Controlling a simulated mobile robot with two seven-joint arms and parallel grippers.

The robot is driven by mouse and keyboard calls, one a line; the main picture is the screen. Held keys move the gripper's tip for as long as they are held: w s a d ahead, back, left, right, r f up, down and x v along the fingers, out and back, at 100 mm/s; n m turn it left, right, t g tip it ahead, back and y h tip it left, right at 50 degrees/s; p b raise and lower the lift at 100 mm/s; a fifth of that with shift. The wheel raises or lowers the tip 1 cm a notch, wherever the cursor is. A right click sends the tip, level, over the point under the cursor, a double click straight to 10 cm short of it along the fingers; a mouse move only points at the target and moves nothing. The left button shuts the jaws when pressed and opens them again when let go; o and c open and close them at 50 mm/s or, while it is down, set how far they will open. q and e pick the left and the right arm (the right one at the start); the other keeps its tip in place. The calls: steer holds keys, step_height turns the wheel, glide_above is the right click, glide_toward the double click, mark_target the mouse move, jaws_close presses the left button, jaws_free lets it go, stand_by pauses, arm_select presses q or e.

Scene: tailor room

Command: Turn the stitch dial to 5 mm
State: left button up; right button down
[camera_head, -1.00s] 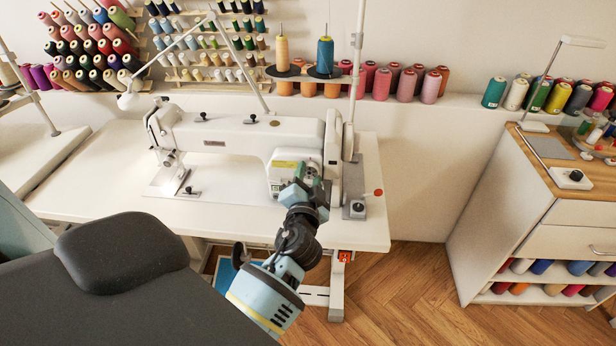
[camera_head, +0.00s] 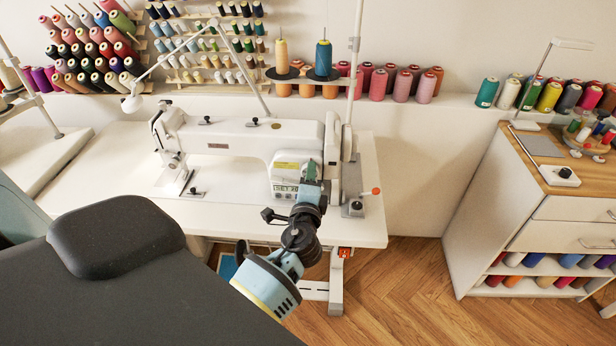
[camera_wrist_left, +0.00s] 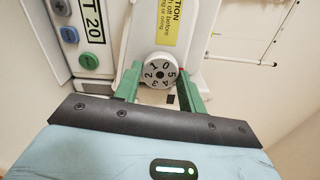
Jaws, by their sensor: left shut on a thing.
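The stitch dial (camera_wrist_left: 160,72) is a round white dial with black numbers on the sewing machine (camera_head: 240,140). In the left wrist view its face shows 2, 1, 0, 5 and 4, with the 0 near the top. My left gripper (camera_wrist_left: 160,88) has its green fingers on both sides of the dial, shut on it. In the head view the left gripper (camera_head: 309,172) is at the right end of the machine body and hides the dial. My right gripper is in neither view.
A control panel (camera_wrist_left: 85,30) with buttons is left of the dial. A yellow caution label (camera_wrist_left: 170,22) is above it. The white sewing table (camera_head: 120,165) bears the machine. Thread cones stand on the wall ledge (camera_head: 452,103). A drawer cabinet (camera_head: 500,220) stands at right.

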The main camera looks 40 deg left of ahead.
arm_select(q)
steer(key=shift+r+m, duration=0.15)
steer(key=shift+m, duration=0.55)
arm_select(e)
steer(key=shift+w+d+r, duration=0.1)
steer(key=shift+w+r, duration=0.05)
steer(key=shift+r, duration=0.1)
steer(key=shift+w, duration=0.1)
arm_select(q)
steer(key=o, duration=0.7)
steer(key=shift+c, duration=0.2)
steer(key=o, duration=0.3)
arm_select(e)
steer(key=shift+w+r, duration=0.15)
arm_select(q)
steer(key=shift+f, duration=0.2)
